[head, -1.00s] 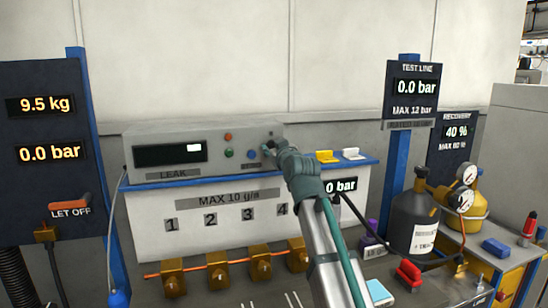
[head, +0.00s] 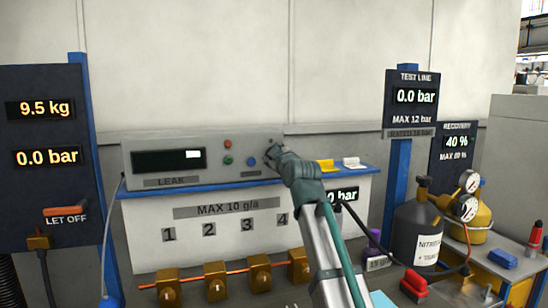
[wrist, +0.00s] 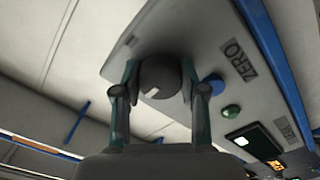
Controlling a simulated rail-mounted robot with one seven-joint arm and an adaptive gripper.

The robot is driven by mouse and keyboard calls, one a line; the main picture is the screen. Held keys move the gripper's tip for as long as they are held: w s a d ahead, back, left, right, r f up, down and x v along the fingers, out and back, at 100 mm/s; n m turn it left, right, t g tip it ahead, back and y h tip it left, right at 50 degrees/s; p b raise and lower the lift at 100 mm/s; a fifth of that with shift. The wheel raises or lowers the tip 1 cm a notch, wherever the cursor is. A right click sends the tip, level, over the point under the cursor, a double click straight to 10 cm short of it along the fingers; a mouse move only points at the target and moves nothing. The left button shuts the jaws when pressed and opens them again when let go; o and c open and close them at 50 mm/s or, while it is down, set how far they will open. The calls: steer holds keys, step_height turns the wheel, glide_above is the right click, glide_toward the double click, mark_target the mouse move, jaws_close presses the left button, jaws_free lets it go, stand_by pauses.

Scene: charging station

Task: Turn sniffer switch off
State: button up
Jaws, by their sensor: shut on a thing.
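The sniffer switch is a dark round knob (wrist: 162,80) with a short white mark on its face, in the middle of the wrist view. It sits on the grey leak detector box (head: 213,150), at the right end of its front. My gripper (wrist: 159,92) has one finger on each side of the knob and is shut on it. In the head view my gripper (head: 275,154) reaches the box's right end and hides the knob. The box's dark display (head: 168,160) shows a white patch.
A dark nitrogen bottle (head: 416,220) stands at the lower right.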

steer(key=o, duration=1.1)
steer(key=shift+o, duration=0.2)
steer(key=shift+s, duration=0.1)
steer(key=v, duration=1.2)
